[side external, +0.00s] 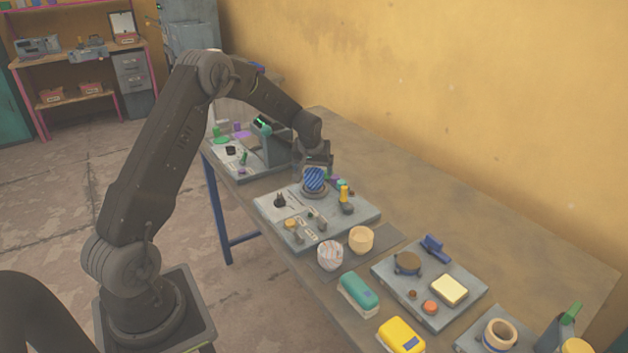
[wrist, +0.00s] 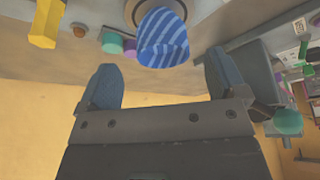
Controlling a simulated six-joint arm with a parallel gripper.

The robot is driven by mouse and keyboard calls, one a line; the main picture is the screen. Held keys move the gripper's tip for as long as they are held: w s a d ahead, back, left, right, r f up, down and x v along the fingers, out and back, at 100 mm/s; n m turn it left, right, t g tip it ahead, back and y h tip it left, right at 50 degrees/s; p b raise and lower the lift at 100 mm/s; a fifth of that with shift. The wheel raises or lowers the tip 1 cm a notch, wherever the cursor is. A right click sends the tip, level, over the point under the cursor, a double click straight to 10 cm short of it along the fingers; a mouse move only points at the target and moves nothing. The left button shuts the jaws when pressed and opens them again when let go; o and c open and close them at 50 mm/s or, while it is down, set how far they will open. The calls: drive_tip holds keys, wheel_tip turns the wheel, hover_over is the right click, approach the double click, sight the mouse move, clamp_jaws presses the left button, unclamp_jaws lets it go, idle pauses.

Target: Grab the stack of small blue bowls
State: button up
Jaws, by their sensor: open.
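The stack of small blue bowls (side external: 314,179) with a striped pattern sits on a round holder on a grey plate (side external: 360,215) in the side view. Single bowls in it cannot be told apart. In the wrist view the blue striped stack (wrist: 162,38) shows at the top, just beyond and between the fingertips. My gripper (side external: 313,160) is right above and beside the stack in the side view. In the wrist view my gripper (wrist: 160,78) is open, with one finger on each side and nothing between them. Whether a finger touches the stack cannot be told.
A yellow piece (side external: 344,193) stands close to the right of the stack. A white striped bowl (side external: 330,255) and a cream bowl (side external: 361,239) stand on a dark mat nearer. A grey device (side external: 268,140) stands behind. The table along the wall is clear.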

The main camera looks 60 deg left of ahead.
sight(314, 173)
drive_tip(key=x, duration=0.5)
drive_tip(key=shift+a+f, duration=0.25)
drive_tip(key=shift+w, duration=0.1)
drive_tip(key=c, duration=1.1)
